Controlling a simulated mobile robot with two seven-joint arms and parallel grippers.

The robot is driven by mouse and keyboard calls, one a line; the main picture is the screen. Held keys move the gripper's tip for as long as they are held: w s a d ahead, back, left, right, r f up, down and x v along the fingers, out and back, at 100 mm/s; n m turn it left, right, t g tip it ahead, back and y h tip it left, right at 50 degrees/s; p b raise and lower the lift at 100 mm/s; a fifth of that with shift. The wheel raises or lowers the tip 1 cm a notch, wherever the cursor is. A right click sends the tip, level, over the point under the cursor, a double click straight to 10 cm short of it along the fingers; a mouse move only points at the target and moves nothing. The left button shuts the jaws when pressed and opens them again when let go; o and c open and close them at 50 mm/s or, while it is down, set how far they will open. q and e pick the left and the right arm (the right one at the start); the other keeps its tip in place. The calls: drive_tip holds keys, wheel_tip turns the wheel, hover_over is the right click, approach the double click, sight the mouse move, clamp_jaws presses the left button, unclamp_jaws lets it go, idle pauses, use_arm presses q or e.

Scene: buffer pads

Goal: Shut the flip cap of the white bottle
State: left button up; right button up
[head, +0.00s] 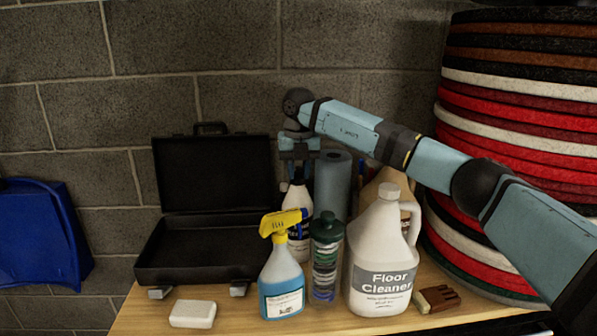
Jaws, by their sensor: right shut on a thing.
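The white bottle (300,219), with a dark label, stands upright toward the back of the wooden table, partly hidden by the yellow-topped spray bottle and the green-capped bottle. My right gripper (298,178) points down onto its top from above, at the end of the blue arm from the right. Its fingers are shut at the bottle's cap. The cap is small and mostly covered by the fingers, so I cannot tell whether its lid is up or down. My left gripper is not in view.
A spray bottle (282,280), green-capped bottle (326,258) and floor cleaner jug (378,255) stand close in front. A blue roll (332,182) stands behind. An open black case (205,250), white block (192,314) and brush (436,298) lie around. Stacked pads (520,115) rise at right.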

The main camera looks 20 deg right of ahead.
drive_tip(key=shift+s+f+t+b, duration=0.1)
drive_tip(key=shift+f+t+b, duration=0.2)
drive_tip(key=shift+f, duration=0.05)
drive_tip(key=shift+s+r, duration=0.1)
drive_tip(key=shift+r, duration=0.1)
drive_tip(key=o, duration=0.9)
drive_tip(key=r, duration=0.4)
drive_tip(key=s+r, duration=0.1)
drive_tip(key=r, duration=0.4)
drive_tip(key=r+b, duration=0.1)
drive_tip(key=r, duration=0.3)
drive_tip(key=shift+s+a+r, duration=0.1)
drive_tip(key=shift+s+r, duration=0.2)
drive_tip(key=shift+r, duration=0.05)
